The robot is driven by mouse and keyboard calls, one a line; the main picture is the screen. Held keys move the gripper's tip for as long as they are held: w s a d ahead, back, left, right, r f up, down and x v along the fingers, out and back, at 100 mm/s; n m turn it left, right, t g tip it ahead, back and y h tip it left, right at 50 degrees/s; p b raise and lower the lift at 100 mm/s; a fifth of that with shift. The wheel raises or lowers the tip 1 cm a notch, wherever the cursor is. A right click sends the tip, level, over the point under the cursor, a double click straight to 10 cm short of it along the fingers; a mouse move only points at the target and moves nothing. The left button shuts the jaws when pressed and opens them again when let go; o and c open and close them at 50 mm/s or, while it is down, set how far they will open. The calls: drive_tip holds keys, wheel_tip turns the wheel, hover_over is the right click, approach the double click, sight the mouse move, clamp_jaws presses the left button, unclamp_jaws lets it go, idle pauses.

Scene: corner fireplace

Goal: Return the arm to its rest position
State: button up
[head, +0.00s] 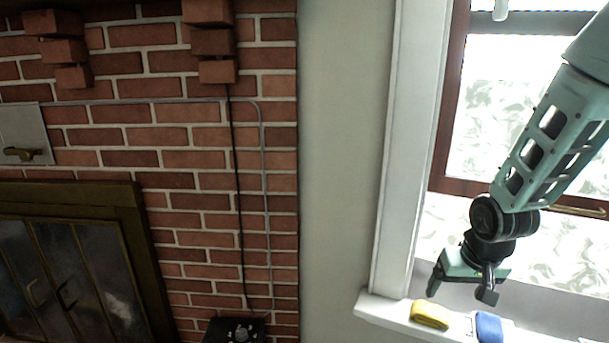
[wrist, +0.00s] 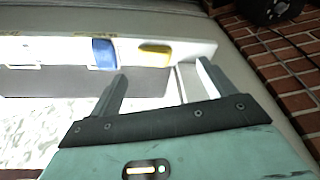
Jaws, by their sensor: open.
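My gripper (head: 461,287) hangs at the right of the head view, in front of the window and a little above the white sill. Its two fingers are spread apart with nothing between them. In the wrist view the open gripper (wrist: 160,88) points toward the sill. A yellow object (head: 430,314) lies on the sill just below the gripper, and a blue object (head: 489,327) lies to its right. Both also show in the wrist view, the yellow one (wrist: 154,48) and the blue one (wrist: 104,53), apart from the fingers.
The white window sill (head: 385,312) and window frame (head: 415,130) are close to my arm. A brick wall (head: 190,200) with a dark-framed fireplace (head: 75,260) fills the left. A small black box (head: 235,330) sits at the bottom, below a cable. The plain wall between looks clear.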

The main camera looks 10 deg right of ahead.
drive_tip(key=s+a+r+n+g+y, duration=0.1)
drive_tip(key=s+a+r+n, duration=0.25)
drive_tip(key=a, duration=0.55)
drive_tip(key=s+a+r+n+g+y, duration=0.1)
drive_tip(key=s+a+r+n, duration=0.2)
drive_tip(key=a, duration=0.6)
drive_tip(key=s+a+r+n+g, duration=0.1)
drive_tip(key=s+a+r+n, duration=0.1)
drive_tip(key=s+a+n, duration=0.2)
drive_tip(key=s+a, duration=0.3)
drive_tip(key=s, duration=0.5)
drive_tip(key=shift+s+a+h+p, duration=0.15)
drive_tip(key=shift+s+h+p, duration=0.1)
drive_tip(key=shift+h+p, duration=0.05)
drive_tip(key=shift+n, duration=0.25)
